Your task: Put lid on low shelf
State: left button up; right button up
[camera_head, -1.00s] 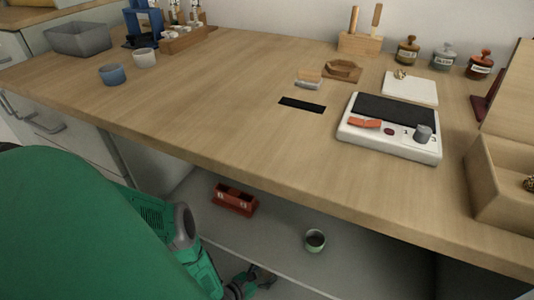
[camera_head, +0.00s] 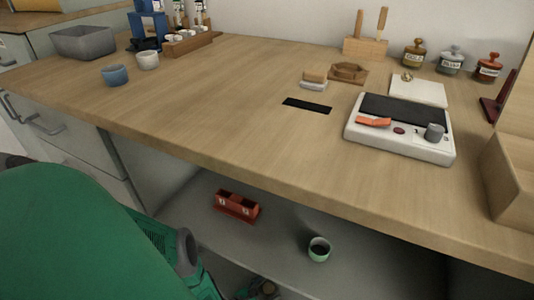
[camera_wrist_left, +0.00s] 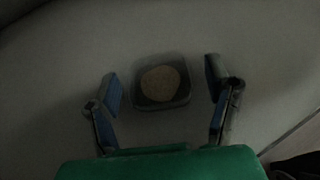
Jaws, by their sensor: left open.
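My left gripper (camera_head: 258,290) is low in the head view, partly cut off by the bottom edge, below the counter front. In the left wrist view its two blue-padded fingers (camera_wrist_left: 160,80) are spread apart. Between and beyond them is a small dark, square-cornered piece with a round beige top (camera_wrist_left: 161,84); I cannot tell for sure whether it is the lid. It appears apart from both fingers. The low shelf (camera_head: 285,232) is the grey surface under the counter. My right gripper is not in view.
On the shelf stand a red two-part holder (camera_head: 237,205) and a small green cup (camera_head: 319,249). The wooden counter (camera_head: 220,125) overhangs the shelf. On it are a white device (camera_head: 437,151), bowls, jars and a wooden box (camera_head: 510,183). The counter's middle front is clear.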

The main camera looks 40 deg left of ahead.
pick_arm(q)
jog(key=p+v, duration=0.3)
jog(key=v, duration=0.9)
